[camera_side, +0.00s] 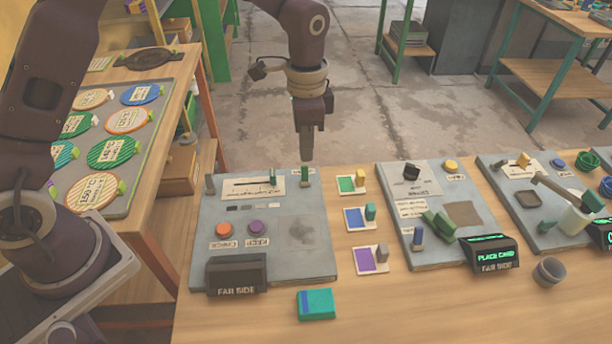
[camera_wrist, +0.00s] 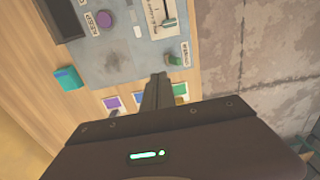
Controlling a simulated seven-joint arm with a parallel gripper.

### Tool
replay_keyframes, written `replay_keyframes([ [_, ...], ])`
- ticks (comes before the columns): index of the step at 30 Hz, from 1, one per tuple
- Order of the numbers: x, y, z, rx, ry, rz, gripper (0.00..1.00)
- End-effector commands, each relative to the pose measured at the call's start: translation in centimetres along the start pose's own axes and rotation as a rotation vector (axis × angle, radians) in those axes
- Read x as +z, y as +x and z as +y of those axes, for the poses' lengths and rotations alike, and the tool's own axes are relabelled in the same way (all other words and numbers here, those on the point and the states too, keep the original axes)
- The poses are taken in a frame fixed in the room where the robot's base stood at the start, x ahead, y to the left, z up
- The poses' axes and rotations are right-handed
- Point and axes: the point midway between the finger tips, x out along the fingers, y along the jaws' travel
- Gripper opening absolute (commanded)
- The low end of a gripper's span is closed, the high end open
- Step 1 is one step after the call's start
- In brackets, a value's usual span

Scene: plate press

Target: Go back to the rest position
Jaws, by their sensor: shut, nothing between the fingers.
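My gripper (camera_side: 306,150) is shut and empty, pointing straight down. In the side view it hangs above the back right edge of the left grey panel (camera_side: 215,200), near a small green knob (camera_side: 304,182). In the wrist view my gripper (camera_wrist: 160,78) also shows with its fingers together, at the edge of the grey panel (camera_wrist: 130,62). The green knob (camera_wrist: 174,60) is just beside the fingertips there. The fingers partly hide the row of coloured cards below the panel. I cannot tell the exact height of the fingertips over the table.
The left panel has an orange button (camera_side: 223,229), a purple button (camera_side: 256,228) and a dark "FAR SIDE" display (camera_side: 236,274). A teal block (camera_side: 316,305) lies in front. Further panels stand to the right. A rack of round labelled plates (camera_side: 110,150) stands at left. The air above is open.

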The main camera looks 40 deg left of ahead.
Motion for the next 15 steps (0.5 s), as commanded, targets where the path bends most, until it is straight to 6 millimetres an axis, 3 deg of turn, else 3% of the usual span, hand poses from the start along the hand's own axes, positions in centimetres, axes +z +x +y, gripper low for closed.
replay_keyframes([
  [10, 0.2, -0.7, 0.1, -0.004, -0.008, 0.004, 0.0],
  [13, 2.0, -4.5, 0.3, -0.038, -0.073, 0.041, 0.0],
  [15, 4.7, -8.7, 1.2, -0.076, -0.161, 0.088, 0.0],
])
